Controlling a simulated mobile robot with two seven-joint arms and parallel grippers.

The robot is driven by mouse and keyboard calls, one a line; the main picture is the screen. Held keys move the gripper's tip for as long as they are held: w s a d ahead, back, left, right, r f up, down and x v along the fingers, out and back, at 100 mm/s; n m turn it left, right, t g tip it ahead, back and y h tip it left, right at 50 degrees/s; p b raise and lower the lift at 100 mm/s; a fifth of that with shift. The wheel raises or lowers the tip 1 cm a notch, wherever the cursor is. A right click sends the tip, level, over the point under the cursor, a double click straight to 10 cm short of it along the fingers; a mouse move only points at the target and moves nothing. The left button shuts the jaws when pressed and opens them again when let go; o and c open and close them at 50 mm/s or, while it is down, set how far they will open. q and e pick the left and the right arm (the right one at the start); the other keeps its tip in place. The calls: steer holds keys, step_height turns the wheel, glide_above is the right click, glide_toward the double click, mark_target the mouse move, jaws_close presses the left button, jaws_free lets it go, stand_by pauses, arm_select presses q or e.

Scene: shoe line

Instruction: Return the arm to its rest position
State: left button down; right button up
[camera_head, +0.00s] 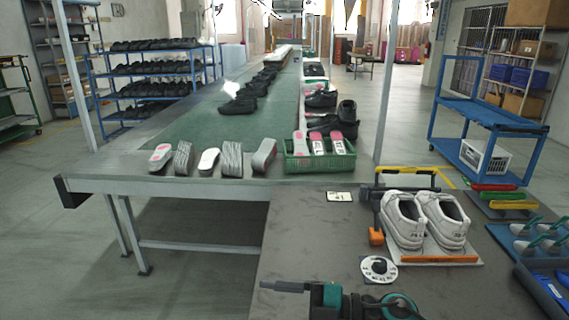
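Neither of my arms nor either of my grippers shows in the head view. A pair of white shoes (426,220) stands on a light board with an orange front edge (438,259) on the near dark table (310,231). A teal and black tool (345,299) lies at the table's front edge, partly cut off by the bottom of the picture.
A white disc (379,269) lies left of the shoes. A green crate (319,161) holds insoles at the conveyor's (210,131) near end, beside several loose soles. A blue tray (538,243) is at the right. The near table's left part is mostly clear.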

steer(key=d+f+m+t+h, duration=0.7)
steer(key=d+m+t+h, duration=0.3)
steer(key=m+t, duration=0.6)
steer(key=s+d+f+m+g+h, duration=0.5)
steer(key=s+d+f+m+g, duration=0.2)
steer(key=s+d+f, duration=0.2)
step_height(320, 180, down, 4)
steer(key=s, duration=0.2)
steer(key=shift+s+r+g, duration=0.15)
steer(key=shift+s+g, duration=0.15)
steer(key=shift+s, duration=0.1)
